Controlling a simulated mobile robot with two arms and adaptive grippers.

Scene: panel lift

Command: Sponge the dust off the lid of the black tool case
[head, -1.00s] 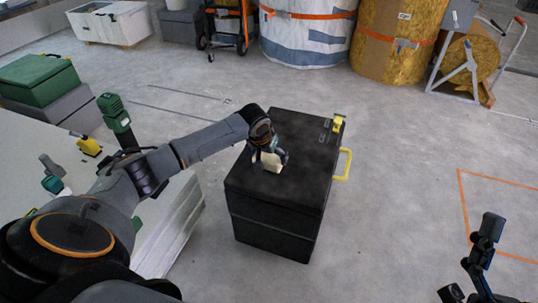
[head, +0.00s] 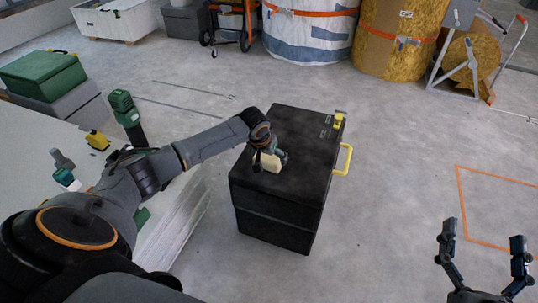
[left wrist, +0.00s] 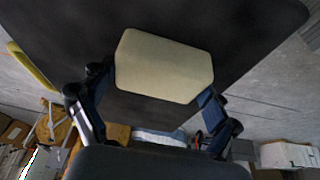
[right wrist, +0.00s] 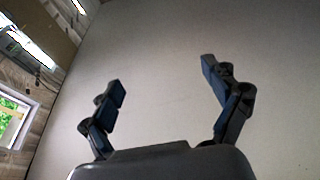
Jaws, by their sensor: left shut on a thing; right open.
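The black tool case (head: 282,215) stands on the concrete floor, with a yellow handle (head: 344,160) and a yellow latch on its right side. Faint greyish dust shows on its lid (head: 305,135). My left gripper (head: 268,160) is over the lid and shut on a cream sponge (head: 271,164). In the left wrist view the sponge (left wrist: 163,66) sits between both fingers, close against the dark lid; I cannot tell whether it touches. My right gripper (head: 487,250) is open and empty at the lower right, away from the case; its spread fingers also show in the right wrist view (right wrist: 165,90).
A pale panel stack (head: 170,235) with several tools on it stands left of the case. Green and grey boxes (head: 42,78) are behind it. Wrapped rolls (head: 310,35) and a reel stand (head: 465,60) line the back. The floor right of the case is clear, with an orange outline.

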